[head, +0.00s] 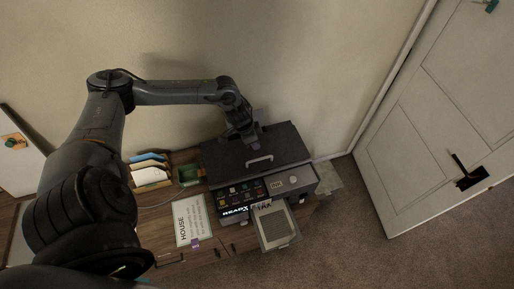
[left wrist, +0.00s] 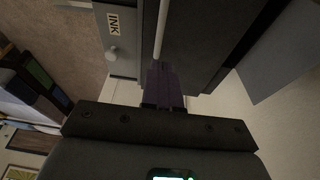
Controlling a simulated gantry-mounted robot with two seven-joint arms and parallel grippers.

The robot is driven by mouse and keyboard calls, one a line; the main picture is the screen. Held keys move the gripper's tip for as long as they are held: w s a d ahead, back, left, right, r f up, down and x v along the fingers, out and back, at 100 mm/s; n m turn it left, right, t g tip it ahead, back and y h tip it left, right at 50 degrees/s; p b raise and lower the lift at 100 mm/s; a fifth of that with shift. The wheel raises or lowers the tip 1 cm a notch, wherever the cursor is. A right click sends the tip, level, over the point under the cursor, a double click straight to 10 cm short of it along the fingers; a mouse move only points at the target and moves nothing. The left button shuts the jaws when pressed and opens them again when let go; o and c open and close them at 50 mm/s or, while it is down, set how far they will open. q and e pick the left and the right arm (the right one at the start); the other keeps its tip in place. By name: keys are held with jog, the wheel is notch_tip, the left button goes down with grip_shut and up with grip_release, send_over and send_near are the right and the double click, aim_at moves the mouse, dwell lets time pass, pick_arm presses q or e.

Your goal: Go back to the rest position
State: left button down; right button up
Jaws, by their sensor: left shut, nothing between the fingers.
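My left arm comes in from the left of the head view and reaches over to a dark printer-like machine. My left gripper (head: 249,138) points down at the back edge of the machine's dark lid (head: 285,142); I cannot tell whether it touches. In the left wrist view its dark fingers (left wrist: 162,76) are together with nothing between them. They show beside the machine's dark body (left wrist: 205,40) and a grey panel marked INK (left wrist: 117,48) with a round knob. My right gripper is not in view.
The machine stands on a wooden desk (head: 213,244), with an open front tray (head: 276,226) sticking out. A HOUSE sign (head: 192,219), a green box (head: 189,174) and several upright folders (head: 150,174) are left of it. A white door (head: 440,130) stands at right.

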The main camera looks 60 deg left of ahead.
pick_arm(q)
jog(key=v, duration=0.5)
jog(key=s+d+f+g+h, duration=0.1)
jog(key=s+d+f+h, duration=0.3)
jog(key=d, duration=0.6)
jog(key=s+d+f+g+h, duration=0.1)
jog(key=s+d+f, duration=0.45)
jog(key=d, duration=0.45)
jog(key=w+d+r+n+t+h+p, duration=0.1)
jog(key=d+r+t, duration=0.15)
jog(key=d, duration=0.75)
jog(key=w+d+r+n+t+h+p, duration=0.1)
jog(key=d+r+n+t, duration=0.15)
jog(key=d, duration=0.75)
jog(key=s+a+r+m+g+y, duration=0.2)
jog(key=s+a+y, duration=0.3)
jog(key=a, duration=0.6)
jog(key=r+m+y, duration=0.1)
jog(key=y, duration=0.1)
jog(key=shift+a+g+y, duration=0.3)
jog(key=shift+y, duration=0.1)
